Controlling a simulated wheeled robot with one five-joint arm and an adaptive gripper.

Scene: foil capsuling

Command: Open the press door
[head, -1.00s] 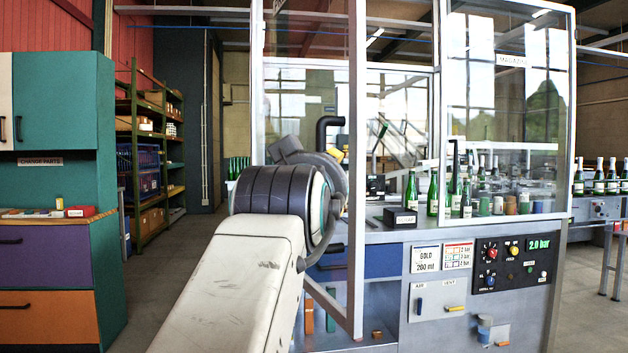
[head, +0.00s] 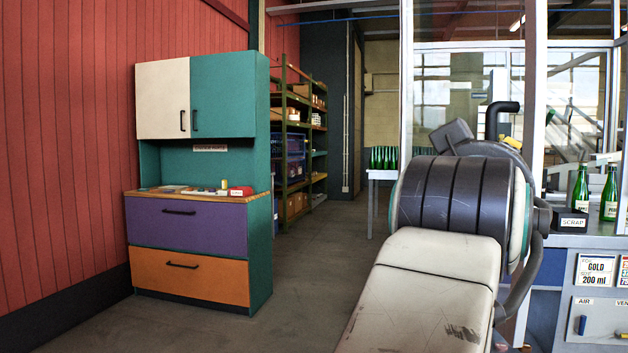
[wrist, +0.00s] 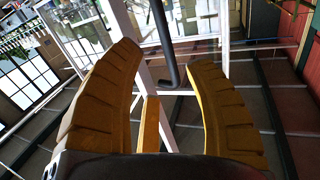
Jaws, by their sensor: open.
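The press door, a clear panel in a pale frame (head: 533,120), is at the right of the head view. Its near post runs down in front of the blue counter, so it seems to stand out from the press; the exact angle is unclear. My arm covers its lower part and hides my gripper there. In the wrist view my gripper (wrist: 165,62) is open, its two yellow fingers apart. A dark bar with a bent end (wrist: 166,45) shows between and beyond the fingers, beside a pale post (wrist: 122,18). I cannot tell if anything touches the fingers.
A teal cabinet (head: 262,225) with purple and orange drawers stands left against the red wall. Green shelving (head: 280,130) is behind it. Bare floor (head: 300,270) lies between the cabinet and my arm. Green bottles (head: 580,188) and a scrap box (head: 570,221) stand on the press counter at right.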

